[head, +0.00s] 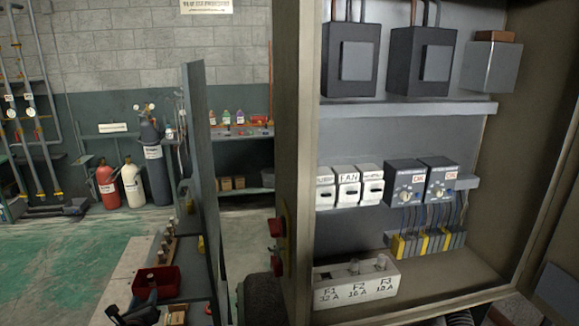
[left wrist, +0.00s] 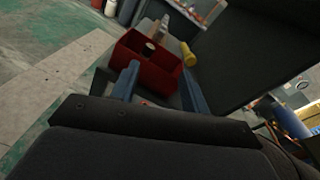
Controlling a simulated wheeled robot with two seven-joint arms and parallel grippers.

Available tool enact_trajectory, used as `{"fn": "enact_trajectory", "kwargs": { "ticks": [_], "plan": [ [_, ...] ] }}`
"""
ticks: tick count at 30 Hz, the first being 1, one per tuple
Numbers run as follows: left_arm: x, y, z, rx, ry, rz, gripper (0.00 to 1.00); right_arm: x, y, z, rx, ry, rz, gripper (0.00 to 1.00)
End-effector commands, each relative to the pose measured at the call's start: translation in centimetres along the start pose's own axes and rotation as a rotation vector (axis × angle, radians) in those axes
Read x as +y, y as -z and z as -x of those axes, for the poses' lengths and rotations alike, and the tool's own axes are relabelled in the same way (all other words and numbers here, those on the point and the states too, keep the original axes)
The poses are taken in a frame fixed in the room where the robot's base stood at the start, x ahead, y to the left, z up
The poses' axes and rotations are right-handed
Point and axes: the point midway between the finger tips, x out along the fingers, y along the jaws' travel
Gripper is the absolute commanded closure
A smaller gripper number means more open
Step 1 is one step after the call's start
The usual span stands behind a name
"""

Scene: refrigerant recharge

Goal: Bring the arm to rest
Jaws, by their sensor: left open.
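My left gripper (head: 134,308) is low at the left in the head view, in front of the red bin (head: 157,281). In the left wrist view its two blue-grey fingers (left wrist: 160,86) stand apart, with nothing held between them. The red bin (left wrist: 158,70) lies beyond and between the fingertips there, with a small dark round item (left wrist: 149,48) inside. I cannot tell whether the fingers touch the bin. My right gripper is not in view.
An open electrical cabinet fills the right, with a fuse block (head: 357,286) on its floor and breakers (head: 349,189) above. A dark upright panel (head: 204,170) stands beside the bin. A yellow item (left wrist: 187,54) lies by the bin. Green floor (head: 60,255) is clear at left.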

Motion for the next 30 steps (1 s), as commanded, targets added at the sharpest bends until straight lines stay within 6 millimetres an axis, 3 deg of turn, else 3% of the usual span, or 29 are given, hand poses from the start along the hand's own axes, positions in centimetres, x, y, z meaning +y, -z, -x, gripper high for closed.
{"fn": "enact_trajectory", "kwargs": {
  "ticks": [1,6,15,21,30],
  "plan": [
    [-0.4,1.9,2.0,0.041,-0.033,0.128,0.54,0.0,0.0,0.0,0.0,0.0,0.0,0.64],
    [-1.2,7.1,8.7,0.162,-0.198,0.594,0.54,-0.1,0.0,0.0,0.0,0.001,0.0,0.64],
    [-3.5,14.3,22.4,0.301,-0.617,1.342,0.54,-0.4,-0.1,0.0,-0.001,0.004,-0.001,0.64],
    [-5.3,16.8,30.8,0.309,-0.934,1.701,0.54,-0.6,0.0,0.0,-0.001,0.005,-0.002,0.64],
    [-7.0,17.6,37.9,0.265,-1.233,1.947,0.54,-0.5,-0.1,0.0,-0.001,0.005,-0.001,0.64]
  ]
}}
